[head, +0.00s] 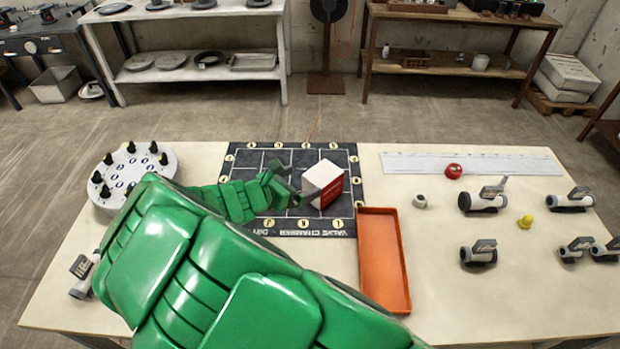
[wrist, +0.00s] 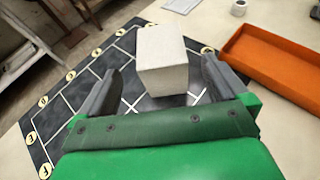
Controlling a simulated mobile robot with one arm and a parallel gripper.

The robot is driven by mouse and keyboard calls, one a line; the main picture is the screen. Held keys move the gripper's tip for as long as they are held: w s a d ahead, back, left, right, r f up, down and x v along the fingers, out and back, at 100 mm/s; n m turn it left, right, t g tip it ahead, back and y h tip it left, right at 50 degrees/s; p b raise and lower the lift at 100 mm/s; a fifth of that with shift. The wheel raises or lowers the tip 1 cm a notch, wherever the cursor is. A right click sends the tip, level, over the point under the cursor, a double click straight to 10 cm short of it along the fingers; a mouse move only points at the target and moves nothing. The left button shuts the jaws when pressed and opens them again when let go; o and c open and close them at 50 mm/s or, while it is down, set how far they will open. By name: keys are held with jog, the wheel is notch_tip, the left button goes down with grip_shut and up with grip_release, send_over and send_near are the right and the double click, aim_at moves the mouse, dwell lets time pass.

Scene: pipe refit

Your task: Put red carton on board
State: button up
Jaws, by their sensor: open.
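The red carton (head: 323,184) is a box with white faces and a red face. My gripper (head: 288,186) is open just left of the carton. In the wrist view, the carton (wrist: 161,58) shows a pale face between and just beyond the spread fingers of my gripper (wrist: 163,80). A clear gap shows at the left finger. Whether either finger touches it cannot be told. My green arm hides the board's lower left.
An orange tray (head: 404,290) lies right of the board. A round white rack (head: 135,172) with black pegs stands left. Several pipe fittings, a red ball (head: 453,171) and a yellow piece (head: 525,222) are at right. The table front right of the tray is clear.

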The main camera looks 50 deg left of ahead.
jog(key=shift+v, duration=1.5)
